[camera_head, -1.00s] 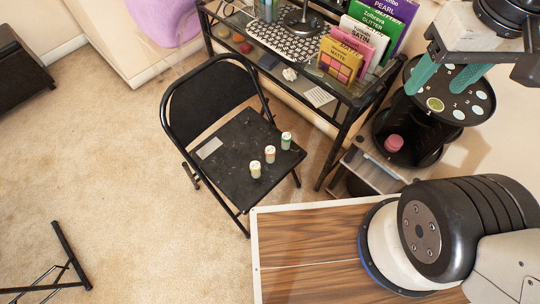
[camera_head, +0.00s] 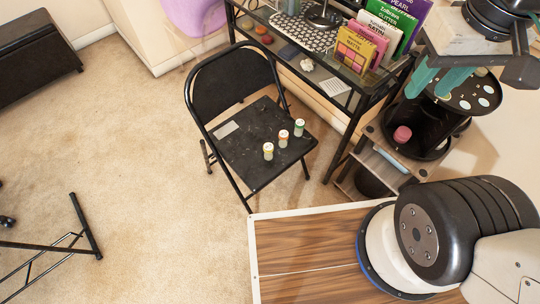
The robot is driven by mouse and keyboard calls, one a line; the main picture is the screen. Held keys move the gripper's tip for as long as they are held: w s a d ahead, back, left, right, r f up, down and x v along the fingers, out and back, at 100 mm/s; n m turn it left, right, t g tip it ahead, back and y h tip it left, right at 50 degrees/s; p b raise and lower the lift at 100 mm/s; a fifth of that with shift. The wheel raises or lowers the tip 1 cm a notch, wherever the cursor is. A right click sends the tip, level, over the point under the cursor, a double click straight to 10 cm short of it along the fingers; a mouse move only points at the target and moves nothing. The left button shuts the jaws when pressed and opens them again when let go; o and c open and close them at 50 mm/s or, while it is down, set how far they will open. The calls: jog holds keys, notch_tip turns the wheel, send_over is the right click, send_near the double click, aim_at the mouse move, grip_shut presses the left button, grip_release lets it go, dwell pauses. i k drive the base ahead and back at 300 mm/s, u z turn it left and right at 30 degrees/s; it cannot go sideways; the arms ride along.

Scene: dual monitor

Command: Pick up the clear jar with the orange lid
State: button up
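Three small jars stand upright in a slanting row on the seat of a black folding chair. The nearest jar (camera_head: 268,151) looks yellowish, the middle jar (camera_head: 283,138) shows orange-red, and the far jar (camera_head: 299,127) shows green. They are too small to tell for sure which has a clear body and an orange lid. My gripper (camera_head: 427,92) is at the upper right, with two teal fingers spread apart and nothing seen between them. It is well to the right of the chair, in front of a black round stand in the picture.
The black folding chair (camera_head: 245,144) has a pale label on its seat. Behind it stands a glass-top desk (camera_head: 345,98) with a keyboard and upright colour boxes. The black round stand (camera_head: 468,100) is at right. Black furniture (camera_head: 35,55) lies upper left. Carpet left of the chair is clear.

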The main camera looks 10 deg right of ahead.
aim_at(282, 137)
jog(key=u, duration=0.45)
jog(key=k, duration=1.05)
jog(key=u, duration=1.1)
jog(key=i, duration=0.6)
jog(key=u, duration=0.55)
jog(key=i, duration=0.75)
jog(key=z, duration=0.95)
jog(key=i, duration=0.65)
jog(key=z, duration=0.75)
